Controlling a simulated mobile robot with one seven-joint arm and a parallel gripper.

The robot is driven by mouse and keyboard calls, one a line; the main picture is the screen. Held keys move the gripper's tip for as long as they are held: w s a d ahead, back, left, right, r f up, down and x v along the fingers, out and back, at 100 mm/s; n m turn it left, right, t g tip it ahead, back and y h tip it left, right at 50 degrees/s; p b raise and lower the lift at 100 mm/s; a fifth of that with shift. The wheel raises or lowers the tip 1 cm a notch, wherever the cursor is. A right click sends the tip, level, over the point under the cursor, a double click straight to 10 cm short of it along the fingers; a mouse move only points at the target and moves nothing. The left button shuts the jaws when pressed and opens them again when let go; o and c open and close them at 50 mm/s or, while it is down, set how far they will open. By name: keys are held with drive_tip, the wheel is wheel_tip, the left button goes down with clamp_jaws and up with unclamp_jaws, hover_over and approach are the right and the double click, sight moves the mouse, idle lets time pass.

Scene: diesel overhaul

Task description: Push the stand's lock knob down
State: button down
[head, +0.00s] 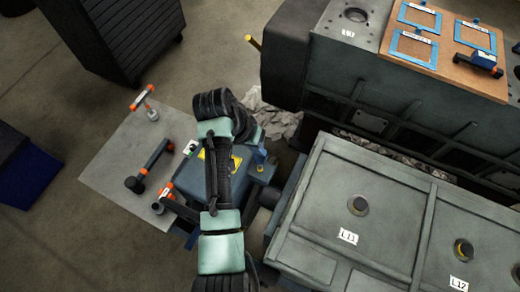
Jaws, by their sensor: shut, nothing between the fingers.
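A blue-grey stand or housing (238,172) with a yellow label sits in the middle of the head view, partly covered by my arm. A small blue upright knob (260,157) stands on its right side; I cannot tell for sure whether this is the lock knob, or whether it is up or down. My arm reaches from the bottom edge over the stand and folds at its far side. My gripper's fingers do not show; the arm hides that area, so any contact with a knob cannot be seen.
A pale mat (112,168) at left holds an orange T-handled tool (144,98) and a dark tool with orange ends (149,166). A large grey engine cover (335,205) fills the lower right. A wooden board (450,62) lies at top right. A dark cabinet (115,35) stands at top left.

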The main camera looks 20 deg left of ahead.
drive_tip(key=shift+f, duration=0.15)
drive_tip(key=shift+f+b, duration=0.55)
drive_tip(key=shift+f, duration=0.2)
wheel_tip(320, 180, up, 8)
drive_tip(key=p, duration=0.8)
drive_tip(key=shift+r, duration=0.25)
drive_tip(key=shift+f, duration=0.15)
